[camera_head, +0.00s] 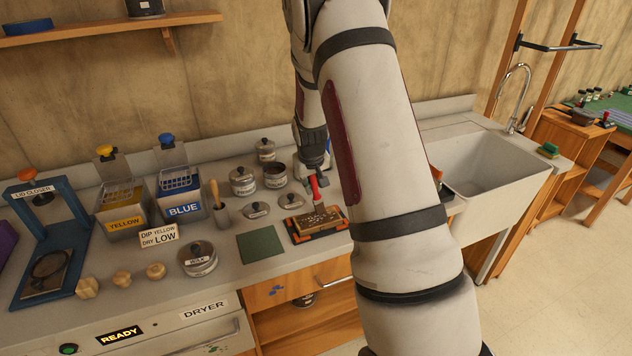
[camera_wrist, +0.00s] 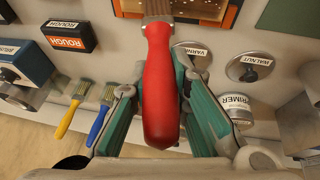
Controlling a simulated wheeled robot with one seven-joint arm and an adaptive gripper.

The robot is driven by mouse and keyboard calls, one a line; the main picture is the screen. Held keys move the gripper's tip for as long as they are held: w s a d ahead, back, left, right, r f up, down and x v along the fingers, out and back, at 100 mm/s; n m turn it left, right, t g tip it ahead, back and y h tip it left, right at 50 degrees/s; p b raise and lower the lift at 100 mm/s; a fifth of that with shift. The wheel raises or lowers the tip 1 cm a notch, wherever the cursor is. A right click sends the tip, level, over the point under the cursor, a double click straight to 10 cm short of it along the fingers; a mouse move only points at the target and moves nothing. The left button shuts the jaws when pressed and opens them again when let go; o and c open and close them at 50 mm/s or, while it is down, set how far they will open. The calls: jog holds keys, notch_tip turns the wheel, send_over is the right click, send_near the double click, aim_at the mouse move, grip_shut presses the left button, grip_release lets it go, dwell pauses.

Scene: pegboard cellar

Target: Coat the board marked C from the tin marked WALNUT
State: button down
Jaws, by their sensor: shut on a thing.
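My gripper (camera_head: 314,165) is shut on the red handle (camera_wrist: 160,85) of a brush-like tool, which points down at a board. The tool's red handle (camera_head: 315,187) shows in the head view. The brown board (camera_head: 312,222), with pale specks, lies in an orange-and-black frame. The tool's head is over the board; I cannot tell whether it touches. No letter C is readable on it. A lid marked WALNUT (camera_wrist: 250,66) lies on the counter beside a lid marked VARN (camera_wrist: 190,50), its label's end hidden. An open tin (camera_head: 275,176) with dark contents stands behind; its label is unreadable.
A PRIMER tin (camera_wrist: 237,108) stands close to my gripper. Yellow (camera_wrist: 73,110) and blue-handled (camera_wrist: 101,115) brushes and ROUGH blocks (camera_wrist: 68,37) lie on the other side. A green mat (camera_head: 262,244) lies left of the board, and a sink (camera_head: 490,175) is right.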

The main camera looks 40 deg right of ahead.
jog(key=shift+w+a, duration=1.15)
jog(key=shift+a, duration=2.75)
jog(key=s+d, duration=0.3)
jog(key=d, duration=1)
jog(key=shift+s, duration=0.4)
jog(key=shift+r+p, duration=0.3)
jog(key=shift+r, duration=0.05)
notch_tip(320, 180, up, 7)
jog(key=p, duration=0.1)
jog(key=shift+p, duration=0.3)
jog(key=shift+a, duration=0.1)
dwell(0.5)
